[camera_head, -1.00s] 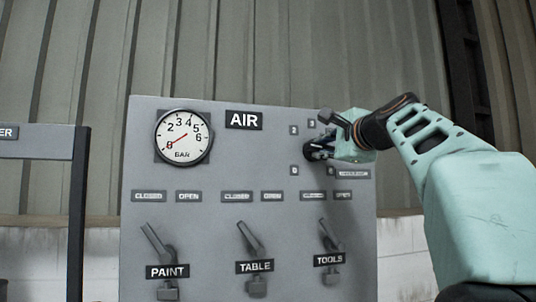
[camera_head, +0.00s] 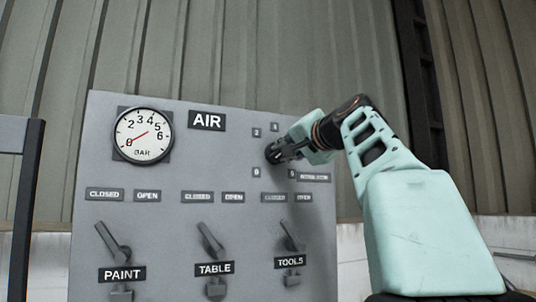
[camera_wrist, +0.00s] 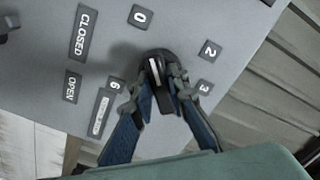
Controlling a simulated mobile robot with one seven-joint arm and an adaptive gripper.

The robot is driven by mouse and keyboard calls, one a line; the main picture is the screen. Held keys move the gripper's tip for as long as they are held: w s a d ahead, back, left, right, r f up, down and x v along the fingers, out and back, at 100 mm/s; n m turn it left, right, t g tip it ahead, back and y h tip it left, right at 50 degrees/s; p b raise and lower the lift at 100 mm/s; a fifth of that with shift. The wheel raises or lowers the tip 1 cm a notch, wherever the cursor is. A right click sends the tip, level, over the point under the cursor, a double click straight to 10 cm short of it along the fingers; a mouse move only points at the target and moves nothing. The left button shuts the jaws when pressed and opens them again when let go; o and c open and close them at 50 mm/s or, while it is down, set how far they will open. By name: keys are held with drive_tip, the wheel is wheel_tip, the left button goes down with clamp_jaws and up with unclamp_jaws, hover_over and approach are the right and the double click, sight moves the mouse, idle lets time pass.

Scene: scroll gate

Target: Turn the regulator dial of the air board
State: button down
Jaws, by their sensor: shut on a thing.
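The grey air board (camera_head: 200,242) fills the middle of the head view. The regulator dial (camera_wrist: 154,64) is a dark round knob with a pale stripe, at the board's upper right, among number plates. My gripper (camera_head: 278,152) is at the dial; in the wrist view my gripper (camera_wrist: 163,88) has its fingers on both sides of the knob, shut on it. In the head view the gripper hides most of the dial. The gauge (camera_head: 143,135), marked in bar, has its red needle lying along the line toward 0.
Below are three levers marked paint (camera_head: 113,243), table (camera_head: 211,241) and tools (camera_head: 292,238), under closed and open plates. A dark frame post (camera_head: 27,210) stands left of the board. A corrugated wall (camera_head: 230,50) is behind.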

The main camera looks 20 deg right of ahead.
drive_tip(key=shift+n, duration=0.6)
drive_tip(key=c, duration=1.9)
unclamp_jaws()
drive_tip(key=shift+s, duration=0.1)
drive_tip(key=shift+s+d, duration=0.15)
drive_tip(key=shift+s, duration=3.5)
